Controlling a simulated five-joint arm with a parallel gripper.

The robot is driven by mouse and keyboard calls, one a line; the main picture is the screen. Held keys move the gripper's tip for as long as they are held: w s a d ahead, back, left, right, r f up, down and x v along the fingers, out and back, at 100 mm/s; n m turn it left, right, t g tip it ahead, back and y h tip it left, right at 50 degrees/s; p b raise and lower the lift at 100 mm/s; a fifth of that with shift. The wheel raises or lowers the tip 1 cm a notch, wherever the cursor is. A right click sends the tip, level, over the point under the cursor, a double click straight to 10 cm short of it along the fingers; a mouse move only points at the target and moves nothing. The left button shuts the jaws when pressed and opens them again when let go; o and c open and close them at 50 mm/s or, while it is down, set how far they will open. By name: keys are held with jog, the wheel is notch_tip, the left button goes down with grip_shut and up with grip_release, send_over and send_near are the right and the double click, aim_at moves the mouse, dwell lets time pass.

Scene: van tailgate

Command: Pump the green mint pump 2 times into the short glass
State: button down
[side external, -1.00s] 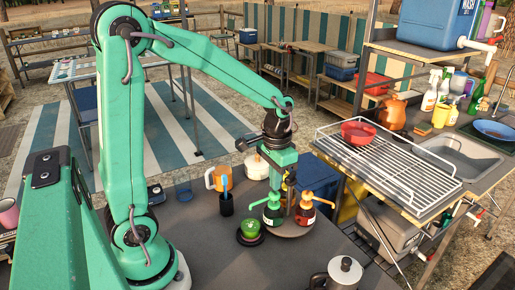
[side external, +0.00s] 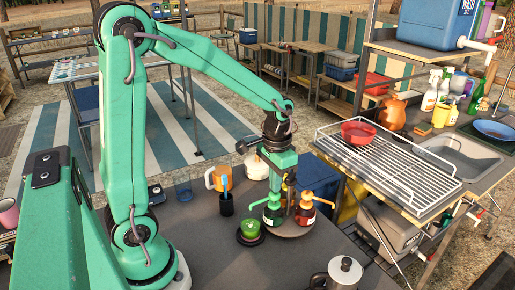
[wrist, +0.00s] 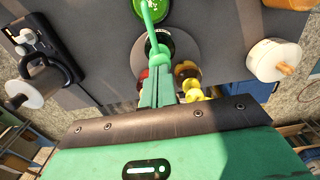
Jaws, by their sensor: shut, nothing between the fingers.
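The green mint pump (side external: 272,213) stands on a round turntable (side external: 291,232), left of a red-orange pump bottle (side external: 305,212). Its green pump head and spout (wrist: 158,52) show in the wrist view, with the spout reaching toward the green short glass (wrist: 152,6). In the side view the short glass (side external: 250,228) stands on a dark round base left of the pump. My gripper (side external: 275,188) is shut and empty, pointing down over the green pump. Its shut fingers (wrist: 158,82) are at the pump head in the wrist view; I cannot tell whether they touch it.
A yellow pump (wrist: 193,88) stands close beside my fingers. A dark cup (side external: 226,205) and an orange mug (side external: 215,179) stand behind the glass. A metal pot (side external: 345,273) is at the front right. The grey table is clear at the front middle.

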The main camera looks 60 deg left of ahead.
jog(key=shift+f, duration=1.1)
jog(key=shift+r, duration=1.45)
jog(key=shift+r, duration=2.05)
